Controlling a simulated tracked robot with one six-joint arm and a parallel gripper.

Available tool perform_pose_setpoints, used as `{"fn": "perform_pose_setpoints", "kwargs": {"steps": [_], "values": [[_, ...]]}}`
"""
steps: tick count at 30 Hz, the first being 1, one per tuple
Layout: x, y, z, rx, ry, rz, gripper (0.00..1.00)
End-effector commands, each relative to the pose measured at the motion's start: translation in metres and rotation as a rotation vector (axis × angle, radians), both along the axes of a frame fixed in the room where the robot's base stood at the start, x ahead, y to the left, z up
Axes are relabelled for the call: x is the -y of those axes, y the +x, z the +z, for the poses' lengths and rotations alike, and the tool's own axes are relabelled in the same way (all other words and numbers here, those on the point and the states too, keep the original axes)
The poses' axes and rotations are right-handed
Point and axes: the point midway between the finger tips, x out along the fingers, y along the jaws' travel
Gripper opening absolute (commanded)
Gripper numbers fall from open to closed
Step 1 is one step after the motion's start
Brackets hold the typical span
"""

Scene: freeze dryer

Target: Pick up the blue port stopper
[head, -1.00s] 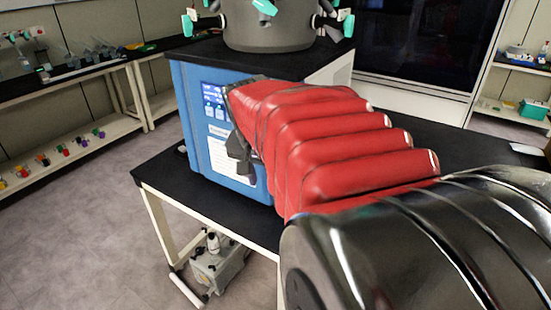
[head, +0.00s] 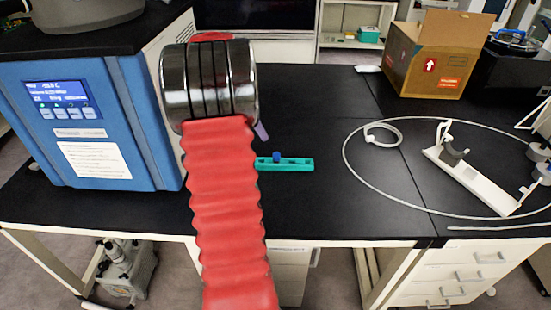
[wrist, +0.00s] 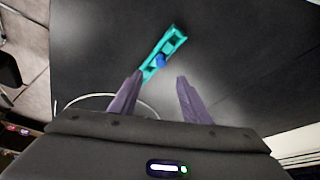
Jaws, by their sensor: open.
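The blue port stopper (head: 277,157) sits on a teal holder (head: 300,164) lying on the black bench, just right of my arm in the head view. In the wrist view the stopper (wrist: 161,61) shows as a small blue knob near the middle of the teal holder (wrist: 173,38). My gripper (wrist: 158,80) is open and empty, its two purple fingers pointing toward the stopper, which shows between and beyond their tips. In the head view my arm hides most of the gripper; only a purple finger part (head: 261,131) shows.
A blue freeze dryer (head: 120,135) stands left of my arm. To the right are a looped white tube (head: 347,165), a white stand with a grey clip (head: 470,180) and an open cardboard box (head: 435,55). The bench between holder and tube is clear.

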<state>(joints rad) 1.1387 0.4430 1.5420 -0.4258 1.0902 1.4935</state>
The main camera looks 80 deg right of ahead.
Motion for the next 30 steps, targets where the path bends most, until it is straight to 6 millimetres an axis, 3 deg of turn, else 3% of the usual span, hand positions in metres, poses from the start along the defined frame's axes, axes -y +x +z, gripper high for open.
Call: {"fn": "perform_pose_setpoints", "kwargs": {"steps": [14, 30], "values": [[0.006, -0.008, -0.006, -0.003, -0.003, -0.027, 0.43], [0.023, -0.03, -0.074, -0.004, 0.0, -0.027, 0.43]]}}
